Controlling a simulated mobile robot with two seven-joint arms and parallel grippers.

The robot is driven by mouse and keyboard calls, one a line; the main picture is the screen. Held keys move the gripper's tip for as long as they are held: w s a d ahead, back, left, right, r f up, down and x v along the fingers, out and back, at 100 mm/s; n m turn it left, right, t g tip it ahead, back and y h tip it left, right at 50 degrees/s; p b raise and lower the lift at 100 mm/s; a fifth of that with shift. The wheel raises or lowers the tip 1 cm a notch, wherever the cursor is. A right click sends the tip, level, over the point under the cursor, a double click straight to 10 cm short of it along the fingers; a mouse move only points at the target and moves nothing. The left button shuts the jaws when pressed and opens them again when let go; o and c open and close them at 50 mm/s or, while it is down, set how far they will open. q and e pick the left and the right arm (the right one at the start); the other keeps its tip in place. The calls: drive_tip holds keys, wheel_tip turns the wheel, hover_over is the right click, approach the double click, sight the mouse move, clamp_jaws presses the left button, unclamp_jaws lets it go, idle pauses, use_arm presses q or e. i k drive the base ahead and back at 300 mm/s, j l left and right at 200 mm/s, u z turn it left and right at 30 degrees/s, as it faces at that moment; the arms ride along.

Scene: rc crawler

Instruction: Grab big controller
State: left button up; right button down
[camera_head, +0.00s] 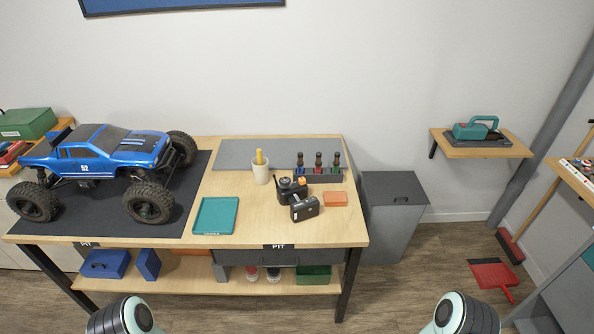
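A black controller-like device (291,188) with a rounded top and a small orange detail stands on the wooden workbench (270,233), right of the middle. A black boxy item (305,208) with a lighter front sits directly in front of it and hides part of it. I cannot tell whether the two are separate or parts of one controller. Parts of my two arms show at the bottom edge, left and right. Neither gripper is in view, and nothing of mine touches the things on the bench.
A blue truck (100,155) stands on a dark mat. A white cup (261,174), teal tray (216,216), orange block (335,199) and bottle rack (318,177) surround the devices. A grey bin (392,215) stands right of the bench.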

sight(299, 212)
drive_tip(key=i+l, duration=0.15)
drive_tip(key=l, duration=0.15)
drive_tip(key=i+l, duration=0.1)
drive_tip(key=l, duration=0.25)
drive_tip(key=i+l+u, duration=0.15)
drive_tip(key=l+u, duration=0.55)
drive_tip(key=i+l, duration=0.05)
drive_tip(key=l, duration=0.05)
